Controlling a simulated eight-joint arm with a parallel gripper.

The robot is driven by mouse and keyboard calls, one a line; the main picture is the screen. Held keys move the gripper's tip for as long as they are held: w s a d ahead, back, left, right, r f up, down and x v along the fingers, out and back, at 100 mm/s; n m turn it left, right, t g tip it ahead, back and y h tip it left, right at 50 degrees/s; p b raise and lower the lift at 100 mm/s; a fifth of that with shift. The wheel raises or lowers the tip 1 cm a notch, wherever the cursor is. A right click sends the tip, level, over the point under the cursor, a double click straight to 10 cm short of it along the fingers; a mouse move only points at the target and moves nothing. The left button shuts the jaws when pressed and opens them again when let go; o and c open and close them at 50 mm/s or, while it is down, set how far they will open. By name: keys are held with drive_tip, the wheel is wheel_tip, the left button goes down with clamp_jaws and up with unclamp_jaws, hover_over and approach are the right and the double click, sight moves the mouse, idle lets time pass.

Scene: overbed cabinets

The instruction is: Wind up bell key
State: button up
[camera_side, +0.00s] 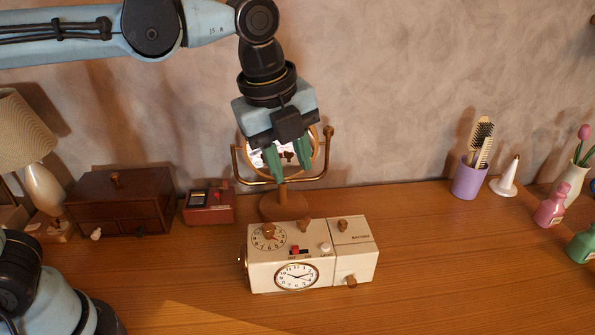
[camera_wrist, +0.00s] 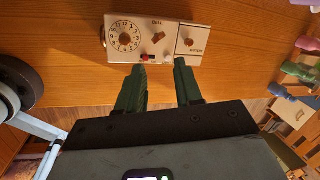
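A cream alarm clock box (camera_side: 320,272) stands on the table, with a round clock face (camera_side: 297,277) on its front. Its top also shows in the wrist view (camera_wrist: 176,55). The bell key (camera_side: 304,225) is a small brown wooden key on the top, between the numbered dial (camera_side: 268,237) and the battery knob (camera_side: 343,225). In the wrist view the bell key (camera_wrist: 158,38) sits tilted below the word BELL. My gripper (camera_side: 290,170) points down, open and empty, above and behind the box, apart from it. Its green fingers (camera_wrist: 160,68) show below the box in the wrist view.
A round mirror on a stand (camera_side: 283,202) is close behind the box and my gripper. A brown drawer chest (camera_side: 120,200) and a small red box (camera_side: 208,210) stand left. A purple cup with brushes (camera_side: 468,180) stands right.

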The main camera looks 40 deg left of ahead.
sight(304, 219)
drive_tip(key=w+f+n+g, duration=0.1)
drive_tip(key=f+n, duration=0.3)
drive_tip(key=n, duration=0.3)
drive_tip(key=w+f+n, duration=0.1)
drive_tip(key=f+n, duration=0.3)
drive_tip(key=n, duration=0.4)
drive_tip(key=w+f+n+g, duration=0.1)
drive_tip(key=f+n, duration=0.3)
drive_tip(key=n, duration=0.3)
drive_tip(key=shift+d+g+y, duration=0.3)
drive_tip(key=shift+d, duration=0.05)
clamp_jaws()
